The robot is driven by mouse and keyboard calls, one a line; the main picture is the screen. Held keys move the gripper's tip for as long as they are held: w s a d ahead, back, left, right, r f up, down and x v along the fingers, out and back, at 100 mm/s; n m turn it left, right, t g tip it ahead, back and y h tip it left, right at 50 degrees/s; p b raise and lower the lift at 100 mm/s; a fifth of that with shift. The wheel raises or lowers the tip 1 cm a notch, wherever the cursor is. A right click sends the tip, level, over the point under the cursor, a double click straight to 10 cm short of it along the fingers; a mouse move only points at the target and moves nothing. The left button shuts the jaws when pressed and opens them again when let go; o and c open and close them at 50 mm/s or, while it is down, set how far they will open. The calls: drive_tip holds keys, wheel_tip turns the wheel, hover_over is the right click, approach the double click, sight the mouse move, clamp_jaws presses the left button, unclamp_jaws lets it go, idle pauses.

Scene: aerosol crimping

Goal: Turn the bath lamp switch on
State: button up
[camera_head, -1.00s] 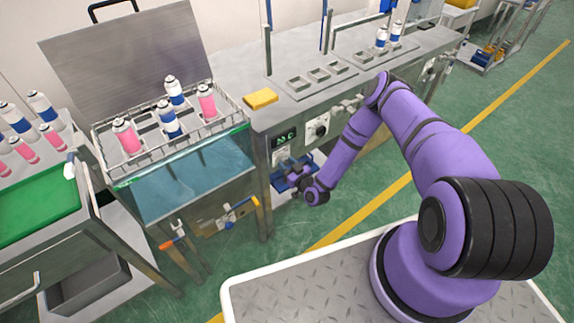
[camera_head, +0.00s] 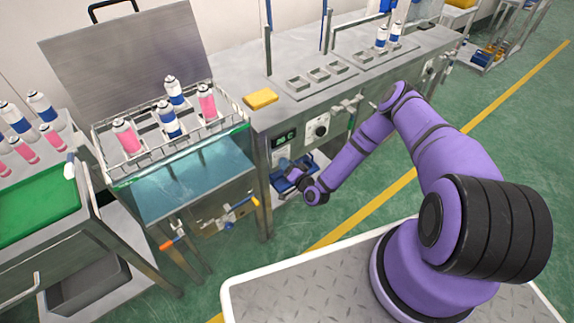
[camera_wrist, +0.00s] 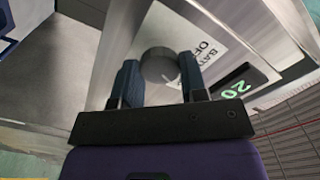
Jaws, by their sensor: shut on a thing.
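The bath lamp switch, a round grey knob (camera_wrist: 159,62), shows in the wrist view between my two dark fingers. My gripper (camera_wrist: 161,80) is shut on it, with one finger on each side. A white label (camera_wrist: 205,48) beside the knob shows part of "BATH" and "OFF". In the head view my gripper (camera_head: 284,167) is at the front panel below the green display (camera_head: 284,139); the switch is hidden there. The water bath (camera_head: 195,185) stands left of the panel, and its water has a bright area at the left.
A second dial (camera_head: 321,131) sits right of the display. A wire rack (camera_head: 150,153) with several cans is over the bath. A blue bin (camera_head: 292,184) is close below my gripper.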

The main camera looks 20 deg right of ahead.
drive_tip(key=shift+s+m, duration=0.1)
drive_tip(key=shift+m, duration=0.5)
drive_tip(key=shift+f, duration=0.1)
drive_tip(key=o, duration=0.9)
drive_tip(key=v, duration=1)
drive_tip(key=shift+s+d, duration=0.15)
drive_tip(key=shift+s, duration=0.2)
